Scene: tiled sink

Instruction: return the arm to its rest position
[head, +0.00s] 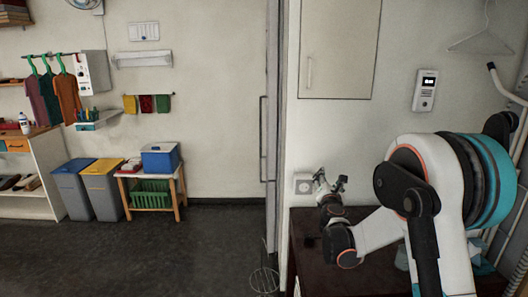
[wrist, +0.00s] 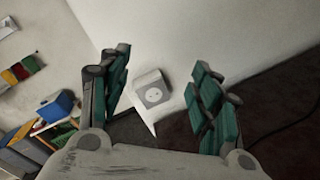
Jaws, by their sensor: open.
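My gripper (head: 331,182) is at the far end of my arm, in front of a white wall, above a dark brown surface. In the wrist view its two fingers (wrist: 160,95) stand wide apart, and nothing is between them. My arm is stretched out from the right side of the head view, with its elbow raised. A white wall socket (head: 303,184) is just left of the gripper. The socket also shows beyond the fingers in the wrist view (wrist: 152,92).
The dark brown surface (head: 300,225) lies below the arm. A white intercom (head: 425,90) and a wall cabinet (head: 340,45) are above. A hanger (head: 481,42) hangs at top right. Bins (head: 103,190) and a low table (head: 153,200) stand far left.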

